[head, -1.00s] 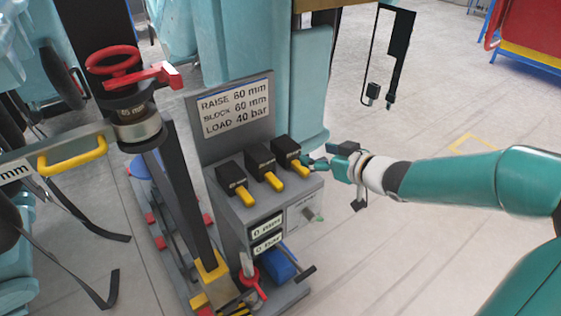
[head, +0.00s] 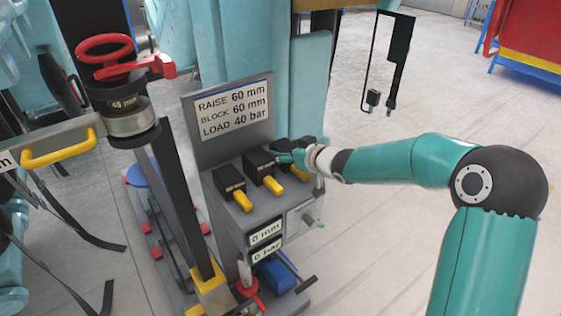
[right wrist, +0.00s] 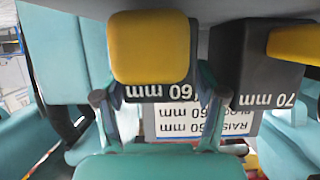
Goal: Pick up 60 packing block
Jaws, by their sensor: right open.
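The 60 mm packing block (right wrist: 160,93) is black with a yellow handle, and its label is upside down in the right wrist view. My right gripper (right wrist: 160,125) is open there, with one finger on each side of this block; whether they touch it I cannot tell. In the head view my right gripper (head: 288,157) is at the black blocks on the grey stand, beside the middle block (head: 258,163) and partly covering the right one. The block labels cannot be read in the head view. My left gripper is not in view.
A 70 mm block (right wrist: 262,75) sits close beside the 60 mm one. A left block (head: 228,179) shares the stand (head: 222,208). A sign (head: 232,107) rises behind.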

